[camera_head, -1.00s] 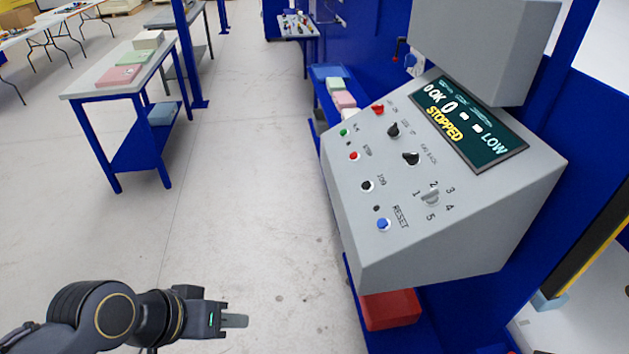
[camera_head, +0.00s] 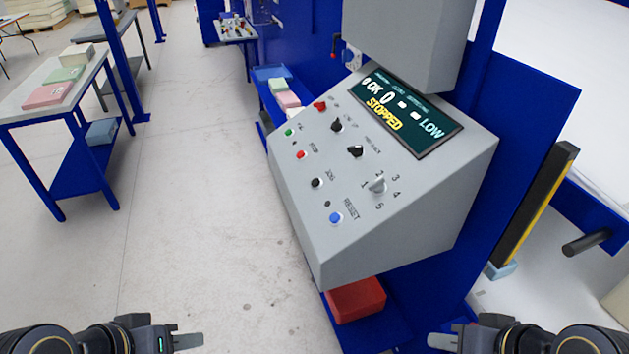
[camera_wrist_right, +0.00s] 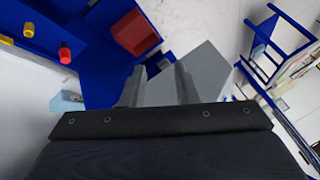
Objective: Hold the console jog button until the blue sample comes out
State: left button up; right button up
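The black jog button (camera_head: 317,182) is on the sloped face of the grey console (camera_head: 410,225), beside its JOG label and above the blue RESET button (camera_head: 336,217). Nothing touches it. The console screen (camera_head: 412,113) reads STOPPED and LOW. A light blue block (camera_head: 500,270), apparently the sample, shows at the foot of a black and yellow bar. My left gripper (camera_head: 188,341) is low at left, edge-on, away from the console. My right gripper (camera_head: 442,341) is low, in front of the console; the right wrist view shows its fingers (camera_wrist_right: 160,88) apart, with nothing held.
A red bin (camera_head: 356,298) sits under the console. A blue-legged table (camera_head: 30,100) with foam blocks stands at left. A grey box (camera_head: 405,40) overhangs the screen. A dark bar (camera_head: 586,243) sticks out at right. The floor left of the console is clear.

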grip_shut()
dwell(1.5)
